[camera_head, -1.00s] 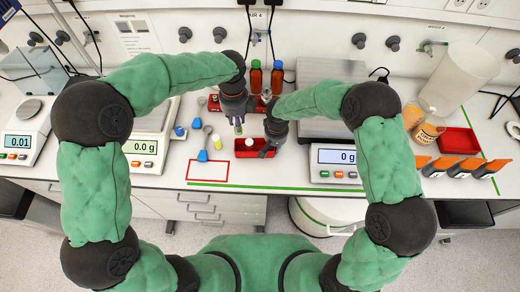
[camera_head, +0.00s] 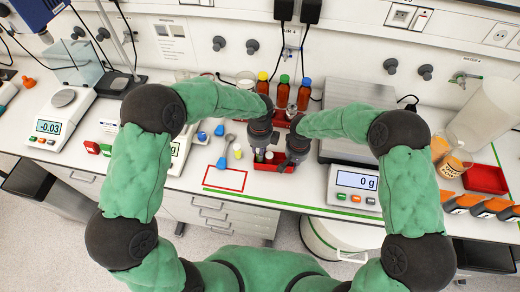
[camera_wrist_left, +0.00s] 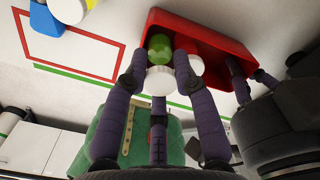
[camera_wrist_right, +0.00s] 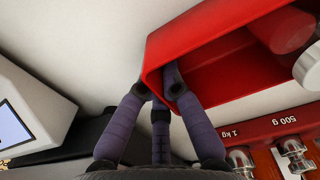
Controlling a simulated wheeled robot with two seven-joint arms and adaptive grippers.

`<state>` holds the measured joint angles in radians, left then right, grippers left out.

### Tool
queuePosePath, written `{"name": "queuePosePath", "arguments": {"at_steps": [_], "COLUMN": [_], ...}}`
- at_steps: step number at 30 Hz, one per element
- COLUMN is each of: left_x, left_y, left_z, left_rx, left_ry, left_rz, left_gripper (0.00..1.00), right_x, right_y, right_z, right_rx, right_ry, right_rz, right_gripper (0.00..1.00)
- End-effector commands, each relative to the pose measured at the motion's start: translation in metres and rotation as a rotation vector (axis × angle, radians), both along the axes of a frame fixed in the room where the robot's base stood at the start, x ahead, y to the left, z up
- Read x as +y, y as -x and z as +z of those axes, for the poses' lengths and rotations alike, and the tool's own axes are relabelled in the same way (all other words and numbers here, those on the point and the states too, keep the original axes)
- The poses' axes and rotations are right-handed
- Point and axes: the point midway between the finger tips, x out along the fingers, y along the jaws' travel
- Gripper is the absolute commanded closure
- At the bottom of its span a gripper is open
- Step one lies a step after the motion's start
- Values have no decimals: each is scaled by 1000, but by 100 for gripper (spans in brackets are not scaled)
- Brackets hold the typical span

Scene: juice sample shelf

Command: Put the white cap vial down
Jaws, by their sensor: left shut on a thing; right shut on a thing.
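The white cap vial, with a green body (camera_wrist_left: 160,50) and a white cap (camera_wrist_left: 160,80), is between the fingertips of my left gripper (camera_wrist_left: 158,72). My left gripper (camera_head: 261,150) is shut on it, over the left end of the red tray (camera_wrist_left: 205,38). I cannot tell whether the vial touches the tray floor. A second white cap (camera_head: 269,155) is beside it in the tray; in the right wrist view this cap (camera_wrist_right: 308,68) is by a red body. My right gripper (camera_wrist_right: 160,88) is shut on the wall of the red tray (camera_wrist_right: 200,45).
Brown bottles (camera_head: 304,93) stand behind the grippers. A red block of weights (camera_wrist_right: 270,128) is close to the right gripper. A balance (camera_head: 356,185) stands at right.

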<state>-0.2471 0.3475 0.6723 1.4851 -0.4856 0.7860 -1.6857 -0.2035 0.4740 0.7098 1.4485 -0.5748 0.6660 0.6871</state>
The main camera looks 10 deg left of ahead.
Motion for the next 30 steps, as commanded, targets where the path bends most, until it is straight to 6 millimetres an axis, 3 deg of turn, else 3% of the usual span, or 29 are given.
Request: {"name": "queuePosePath", "arguments": {"at_steps": [24, 25, 27, 30], "left_x": [0, 0, 0, 0], "left_y": [0, 0, 0, 0], "left_z": [-12, -12, -12, -12], "left_rx": [-1, -1, -1, -1], "left_ry": [0, 0, 0, 0], "left_rz": [-1, -1, -1, -1], "left_gripper": [100, 67, 48, 48], "right_x": [0, 0, 0, 0], "right_y": [0, 0, 0, 0], "right_z": [0, 0, 0, 0], "right_rx": [-1, -1, -1, -1], "right_ry": [0, 0, 0, 0], "right_rz": [0, 0, 0, 0], "right_gripper": [100, 100, 100, 100]}}
